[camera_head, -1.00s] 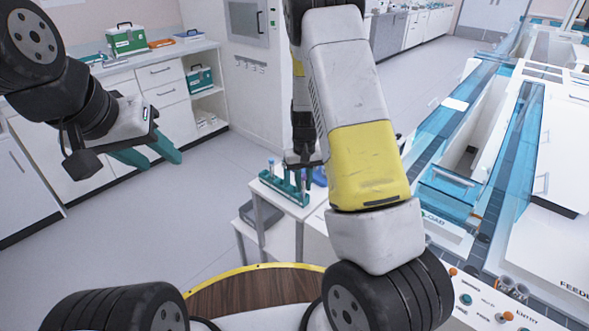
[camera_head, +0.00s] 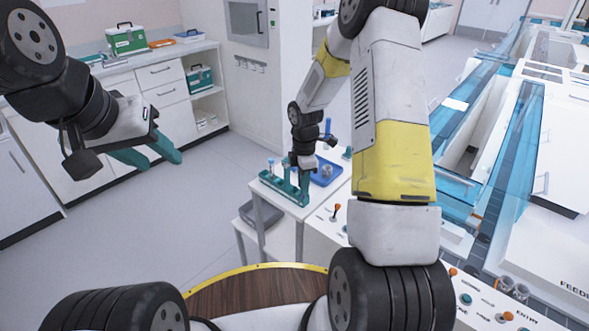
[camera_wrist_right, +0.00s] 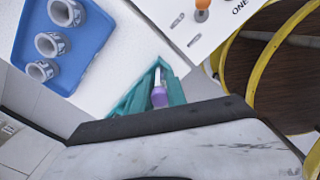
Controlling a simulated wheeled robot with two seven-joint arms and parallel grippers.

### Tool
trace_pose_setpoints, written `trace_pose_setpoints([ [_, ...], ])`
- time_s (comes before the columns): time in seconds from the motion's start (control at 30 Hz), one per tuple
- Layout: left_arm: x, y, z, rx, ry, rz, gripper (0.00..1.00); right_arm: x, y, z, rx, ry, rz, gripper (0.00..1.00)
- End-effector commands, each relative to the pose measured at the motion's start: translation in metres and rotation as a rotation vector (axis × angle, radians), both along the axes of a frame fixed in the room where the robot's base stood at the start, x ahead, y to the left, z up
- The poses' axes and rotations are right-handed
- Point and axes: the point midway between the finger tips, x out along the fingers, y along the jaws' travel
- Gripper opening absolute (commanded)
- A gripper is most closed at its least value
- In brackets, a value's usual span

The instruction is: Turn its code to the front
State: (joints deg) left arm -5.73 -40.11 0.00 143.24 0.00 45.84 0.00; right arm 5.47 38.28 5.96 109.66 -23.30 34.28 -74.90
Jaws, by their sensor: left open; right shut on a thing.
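A tube with a purple cap (camera_wrist_right: 159,92) sits between the teal fingers of my right gripper (camera_wrist_right: 150,95), which is shut on it. No code on the tube shows; most of its body is hidden by the fingers or points away from the wrist camera. In the head view my right gripper (camera_head: 303,176) points down beside the right end of a teal rack (camera_head: 282,190) on a small white table. Tubes with blue caps (camera_head: 271,163) stand in the rack. My left gripper (camera_head: 148,157) is open and empty, in the air at the left.
A blue tray (camera_head: 325,178) with ring-shaped holders lies behind the rack; several holders (camera_wrist_right: 53,44) show in the wrist view. A white panel with orange-tipped levers (camera_head: 335,212) stands close on the right. Blue-walled track (camera_head: 515,150) runs further right. Floor at left is clear.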

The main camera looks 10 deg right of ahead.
Motion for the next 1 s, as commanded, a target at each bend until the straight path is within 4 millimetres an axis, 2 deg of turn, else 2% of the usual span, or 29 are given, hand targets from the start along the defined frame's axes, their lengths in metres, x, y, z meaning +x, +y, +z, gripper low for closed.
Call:
trace_pose_setpoints([
  [0.37, 0.0000, 0.0000, 0.0000, 0.000, 0.000, 0.000, 0.43, 0.0000, 0.0002, -0.0026, 0.000, 0.000, -0.003, 0.00],
  [0.4, 0.0000, 0.0000, 0.0000, 0.000, 0.000, 0.000, 0.43, 0.0000, 0.0002, -0.0026, 0.000, 0.000, -0.003, 0.21],
  [0.5, 0.0000, 0.0000, 0.0000, 0.000, 0.000, 0.000, 0.43, 0.0000, 0.0001, -0.0026, 0.000, 0.000, -0.003, 0.41],
  [0.53, 0.0000, 0.0000, 0.0000, 0.000, 0.000, 0.000, 0.43, 0.0000, 0.0002, -0.0026, 0.000, 0.000, -0.004, 0.43],
  [1.0, 0.0000, 0.0000, 0.0000, 0.000, 0.000, 0.000, 0.43, 0.0000, 0.0002, -0.0026, 0.000, 0.000, -0.004, 0.43],
])
